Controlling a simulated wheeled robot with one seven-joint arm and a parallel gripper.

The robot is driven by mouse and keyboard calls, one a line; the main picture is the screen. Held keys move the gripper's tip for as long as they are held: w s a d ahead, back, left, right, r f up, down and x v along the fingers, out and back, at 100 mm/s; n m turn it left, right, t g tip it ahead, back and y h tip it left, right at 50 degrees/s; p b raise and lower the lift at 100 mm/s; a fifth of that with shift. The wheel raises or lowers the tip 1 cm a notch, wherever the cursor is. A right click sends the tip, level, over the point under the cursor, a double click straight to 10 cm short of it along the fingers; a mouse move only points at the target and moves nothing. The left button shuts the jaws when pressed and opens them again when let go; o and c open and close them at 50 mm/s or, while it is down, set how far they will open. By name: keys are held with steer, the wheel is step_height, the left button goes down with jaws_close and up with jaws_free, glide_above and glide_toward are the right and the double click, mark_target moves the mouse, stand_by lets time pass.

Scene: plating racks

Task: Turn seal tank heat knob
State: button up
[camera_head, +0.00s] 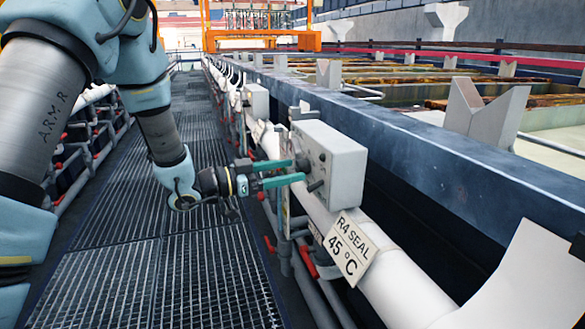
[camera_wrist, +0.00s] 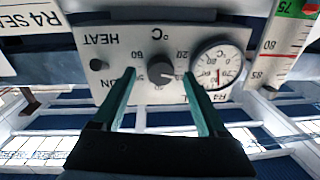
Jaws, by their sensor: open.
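The grey control box (camera_head: 335,165) is mounted on the pipe along the tank, above a tag (camera_head: 345,248) reading "R4 SEAL 45 °C". In the wrist view its panel appears upside down, with "HEAT", "°C", 20 and 60 printed around a round dark grey knob (camera_wrist: 161,67). My gripper (camera_head: 296,170) points at the panel. In the wrist view its green fingers (camera_wrist: 160,78) are open, one on each side of the knob, with visible gaps. I cannot tell how far the fingertips are from the panel. The knob's exact setting is unclear.
A round gauge (camera_wrist: 218,66) with a red needle sits beside the knob, close to one finger. A small dark button (camera_wrist: 97,64) is on the other side. Pipes with red valve handles (camera_head: 306,262) run below the box. The grated walkway (camera_head: 150,280) is clear.

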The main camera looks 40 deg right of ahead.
steer(key=shift+x, duration=0.8)
steer(key=shift+c, duration=0.4)
jaws_close()
